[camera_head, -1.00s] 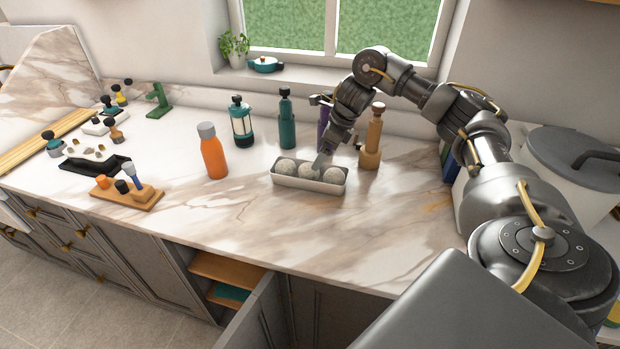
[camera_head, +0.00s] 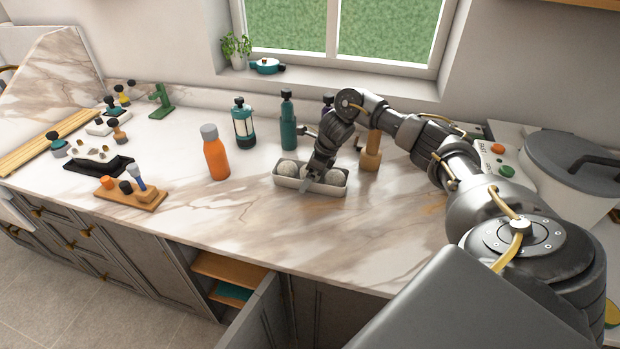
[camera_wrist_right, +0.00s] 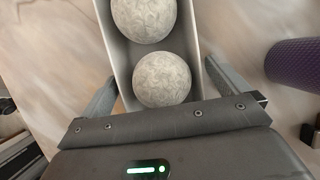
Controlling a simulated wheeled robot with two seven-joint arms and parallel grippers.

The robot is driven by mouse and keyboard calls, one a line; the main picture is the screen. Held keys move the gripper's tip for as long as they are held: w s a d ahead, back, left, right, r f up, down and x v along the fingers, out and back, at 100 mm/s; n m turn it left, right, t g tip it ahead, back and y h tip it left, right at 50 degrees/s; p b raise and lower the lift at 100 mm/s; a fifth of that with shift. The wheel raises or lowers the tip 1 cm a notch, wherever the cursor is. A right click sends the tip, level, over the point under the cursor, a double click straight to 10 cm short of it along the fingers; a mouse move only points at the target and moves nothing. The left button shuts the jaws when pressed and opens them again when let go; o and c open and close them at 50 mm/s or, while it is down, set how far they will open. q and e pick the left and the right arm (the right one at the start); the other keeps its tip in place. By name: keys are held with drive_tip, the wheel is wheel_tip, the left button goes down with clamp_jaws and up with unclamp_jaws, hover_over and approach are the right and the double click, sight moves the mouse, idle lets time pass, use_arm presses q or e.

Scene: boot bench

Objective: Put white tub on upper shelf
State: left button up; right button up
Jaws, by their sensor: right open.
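The white tub (camera_head: 335,188) is a long, low open box holding pale patterned balls (camera_head: 288,168), and it stands on the marble counter. In the right wrist view the tub (camera_wrist_right: 118,60) runs between the fingers of my right gripper (camera_wrist_right: 165,92), one on each side of its long walls. The jaws are open. In the head view my right gripper (camera_head: 314,178) is down at the tub, with one finger in front of the near wall. An open cabinet below the counter shows an upper wooden shelf (camera_head: 228,270). My left gripper is out of view.
The cabinet door (camera_head: 262,312) stands open. The counter's front is clear.

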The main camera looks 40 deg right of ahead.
drive_tip(key=shift+s, duration=0.1)
drive_tip(key=shift+c, duration=1.4)
drive_tip(key=c, duration=0.8)
drive_tip(key=shift+r, duration=0.15)
drive_tip(key=shift+r+b, duration=0.55)
drive_tip(key=shift+b, duration=0.1)
wheel_tip(320, 180, up, 2)
drive_tip(key=shift+r+b, duration=0.1)
drive_tip(key=shift+b, duration=0.4)
drive_tip(key=s+a+r, duration=0.2)
drive_tip(key=s+r, duration=0.1)
drive_tip(key=s+a+r, duration=0.3)
drive_tip(key=s, duration=0.1)
drive_tip(key=s+a+r, duration=0.3)
drive_tip(key=s, duration=0.1)
drive_tip(key=shift+s+a+r+p, duration=0.1)
drive_tip(key=shift+a+r+p, duration=0.05)
drive_tip(key=shift+r+p, duration=0.15)
